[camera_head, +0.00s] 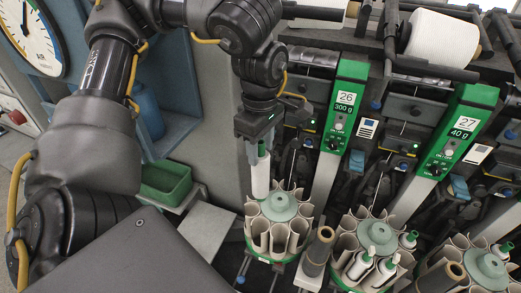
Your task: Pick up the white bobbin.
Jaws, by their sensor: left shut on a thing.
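A white bobbin (260,177) with a green tip stands upright below my left gripper (261,146). The gripper points down and is shut on the bobbin's top end. The bobbin's lower end is at the back left edge of the left round magazine (278,207), a ring of beige pockets around a grey-green hub. I cannot tell whether that end is still inside a pocket. My right gripper is not in view.
The middle magazine (377,234) holds several white bobbins with green tips. A brown tube (318,250) stands between these two magazines. Winder units with green panels marked 26 (345,100) and 27 (464,125) rise behind. A green bin (165,182) is at left.

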